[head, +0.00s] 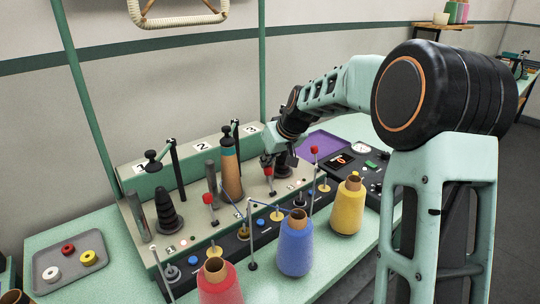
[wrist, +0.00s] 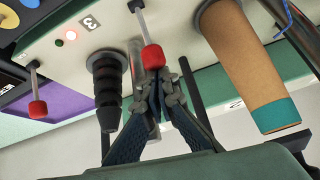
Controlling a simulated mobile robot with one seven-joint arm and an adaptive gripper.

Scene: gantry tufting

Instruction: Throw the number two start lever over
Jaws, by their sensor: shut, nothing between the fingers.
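Three levers with red knobs stand in a row along the machine's sloped panel (head: 205,240). The middle one, the number two start lever (head: 268,172), has a pale stem and stands beside my gripper (head: 275,160). In the wrist view the number two lever's red knob (wrist: 153,57) is right at my fingertips (wrist: 160,88). The fingers are closed together with nothing between them; whether they touch the knob I cannot tell. The left lever (head: 208,199) and right lever (head: 314,150) stand clear of the gripper. The right one also shows in the wrist view (wrist: 37,108).
A brown and teal yarn cone (head: 230,172) stands left of my gripper. A dark stepped spindle (wrist: 105,85) stands close by. Red (head: 220,285), blue (head: 295,245) and yellow (head: 348,207) spools line the front. A lamp (wrist: 71,35) glows near the "3" label.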

